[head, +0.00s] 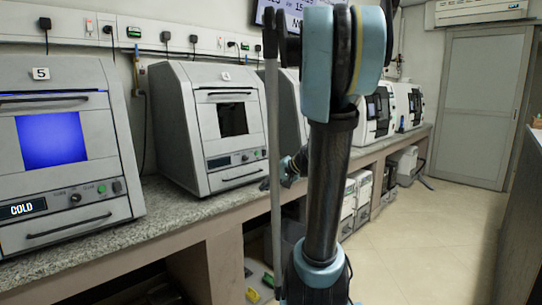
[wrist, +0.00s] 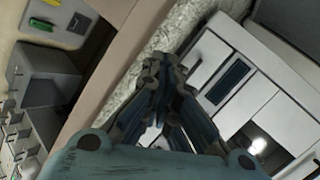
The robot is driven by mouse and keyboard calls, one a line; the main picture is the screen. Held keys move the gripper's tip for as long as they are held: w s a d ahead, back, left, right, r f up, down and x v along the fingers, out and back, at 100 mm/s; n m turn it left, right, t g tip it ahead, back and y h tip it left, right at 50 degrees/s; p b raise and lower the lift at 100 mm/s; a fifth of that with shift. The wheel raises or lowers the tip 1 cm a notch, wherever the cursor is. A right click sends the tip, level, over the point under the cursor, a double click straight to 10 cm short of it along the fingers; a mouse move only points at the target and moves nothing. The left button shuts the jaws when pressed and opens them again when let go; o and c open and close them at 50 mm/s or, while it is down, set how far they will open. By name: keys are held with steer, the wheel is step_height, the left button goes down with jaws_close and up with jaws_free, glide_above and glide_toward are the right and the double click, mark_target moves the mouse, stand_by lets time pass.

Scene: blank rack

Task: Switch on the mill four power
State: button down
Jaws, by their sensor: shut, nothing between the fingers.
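The mill marked 4 (head: 193,125) stands on the bench left of my arm in the head view. Its window (head: 233,119) is dark. Its lower front panel has a small display (head: 219,161), a knob and a small green button (head: 258,154). My gripper (head: 268,184) is to the right of this mill's front, partly hidden by my arm. In the wrist view my gripper (wrist: 160,78) is shut and empty. A white machine front (wrist: 260,60) with a dark display (wrist: 229,81) and a bright round spot lies beyond it. I cannot tell whether the fingers touch anything.
The mill marked 5 (head: 60,150) stands at the left with a lit blue window and a display reading COLD. More machines (head: 378,112) line the granite bench (head: 165,215) farther back. Grey boxes (head: 362,190) stand under the bench. The tiled floor (head: 420,245) at the right is clear.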

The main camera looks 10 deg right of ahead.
mark_target(264, 153)
steer(key=w+d+r+m+t+y, duration=0.1)
steer(key=w+d+r+m+t, duration=0.1)
steer(key=w+d, duration=0.5)
steer(key=w+d+r+m+t+y, duration=0.1)
steer(key=w+d+r+m+t, duration=0.2)
steer(key=w, duration=0.9)
steer(key=d+t, duration=0.2)
steer(key=d, duration=0.2)
steer(key=shift+d+r+m, duration=0.25)
steer(key=shift+m, duration=0.15)
steer(key=shift+w+a, duration=0.1)
steer(key=shift+w, duration=0.1)
steer(key=x, duration=1.3)
steer(key=shift+w+a+r, duration=0.25)
steer(key=shift+a, duration=0.05)
steer(key=shift+w+d, duration=0.1)
steer(key=shift+d, duration=0.05)
